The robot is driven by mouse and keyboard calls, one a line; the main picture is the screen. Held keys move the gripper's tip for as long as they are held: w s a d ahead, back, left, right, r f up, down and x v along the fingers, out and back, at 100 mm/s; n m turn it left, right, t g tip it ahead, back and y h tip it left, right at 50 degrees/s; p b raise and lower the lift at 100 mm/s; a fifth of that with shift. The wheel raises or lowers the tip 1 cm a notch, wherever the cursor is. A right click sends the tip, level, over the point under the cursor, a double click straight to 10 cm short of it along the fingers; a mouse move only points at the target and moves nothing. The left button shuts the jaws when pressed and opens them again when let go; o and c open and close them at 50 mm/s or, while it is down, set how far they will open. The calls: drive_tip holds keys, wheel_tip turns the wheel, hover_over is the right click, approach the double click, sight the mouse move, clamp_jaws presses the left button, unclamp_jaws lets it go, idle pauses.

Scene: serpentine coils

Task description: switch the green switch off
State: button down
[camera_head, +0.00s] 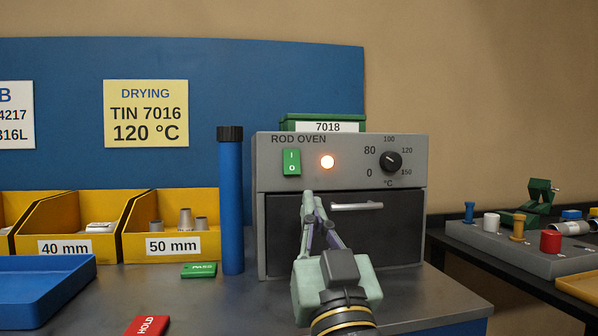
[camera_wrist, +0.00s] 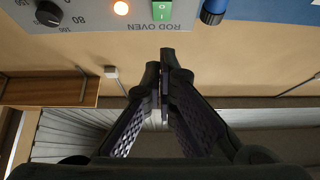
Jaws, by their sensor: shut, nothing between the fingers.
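The green switch (camera_head: 291,162) is a rocker marked I at the top and O at the bottom, on the left of the grey rod oven's panel (camera_head: 350,147). An orange-white lamp (camera_head: 327,162) is lit to its right. In the wrist view the picture is upside down, with the green switch (camera_wrist: 162,10) at the top edge, partly cut off, and the lit lamp (camera_wrist: 121,8) beside it. My gripper (camera_head: 312,202) is shut and empty in front of the oven, below and slightly right of the switch, apart from it. Its closed fingertips (camera_wrist: 168,52) show below the switch.
The oven's dial (camera_head: 391,161) is right of the lamp, and the door handle (camera_head: 357,206) is below. A blue tube (camera_head: 231,205) with a black cap stands left of the oven. A green tag (camera_head: 199,270) and red HOLD tag (camera_head: 147,326) lie on the bench.

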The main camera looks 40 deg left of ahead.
drive_tip(key=p+x, duration=0.3)
drive_tip(key=x, duration=0.1)
drive_tip(key=f+p+x, duration=0.1)
drive_tip(key=p+x, duration=0.6)
drive_tip(key=shift+w+a, duration=0.45)
drive_tip(key=shift+a, duration=0.15)
drive_tip(key=shift+w+a+f, duration=0.2)
drive_tip(key=shift+w+a, duration=0.3)
drive_tip(key=shift+w+a+f, duration=0.3)
drive_tip(key=shift+a+f, duration=0.1)
drive_tip(key=shift+d+f, duration=0.1)
approach(293, 163)
drive_tip(key=shift+s+d+f, duration=0.3)
drive_tip(key=shift+s+d, duration=0.1)
drive_tip(key=shift+d, duration=0.05)
